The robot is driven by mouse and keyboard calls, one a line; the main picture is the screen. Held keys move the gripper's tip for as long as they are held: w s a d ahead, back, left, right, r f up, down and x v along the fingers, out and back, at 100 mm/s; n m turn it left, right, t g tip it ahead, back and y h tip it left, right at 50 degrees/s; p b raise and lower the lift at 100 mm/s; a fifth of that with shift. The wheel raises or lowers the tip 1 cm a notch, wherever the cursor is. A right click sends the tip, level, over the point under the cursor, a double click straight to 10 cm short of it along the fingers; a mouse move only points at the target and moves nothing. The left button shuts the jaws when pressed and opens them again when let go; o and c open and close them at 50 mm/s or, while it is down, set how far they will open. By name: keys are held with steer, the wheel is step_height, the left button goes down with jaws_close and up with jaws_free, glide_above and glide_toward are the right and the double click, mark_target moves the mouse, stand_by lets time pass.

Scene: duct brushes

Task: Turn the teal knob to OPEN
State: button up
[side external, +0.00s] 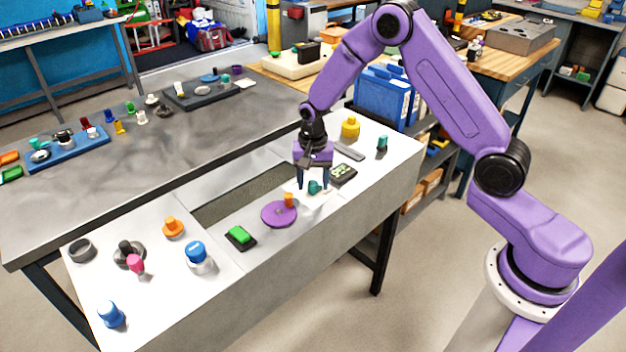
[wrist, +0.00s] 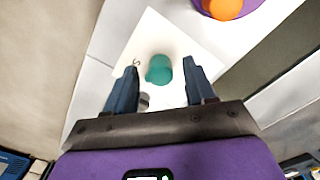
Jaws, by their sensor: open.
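The teal knob (wrist: 159,69) stands on a white square plate (wrist: 185,42) in the wrist view. In the side external view the teal knob (side external: 314,187) shows small below my gripper (side external: 313,182). My gripper also shows in the wrist view (wrist: 160,85), with its two dark fingers apart, one on each side of the knob. Clear gaps show between the knob and both fingers, and it holds nothing. A dark mark like a letter is on the plate beside the left finger. I cannot read any OPEN label.
A purple disc (side external: 278,214) with an orange peg is close by on the left. A green button (side external: 239,235) and a small display box (side external: 343,174) are also near. A rectangular opening (side external: 240,190) lies behind them. Several other knobs stand along the white bench.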

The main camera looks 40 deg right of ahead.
steer(key=shift+f, duration=0.1)
jaws_close()
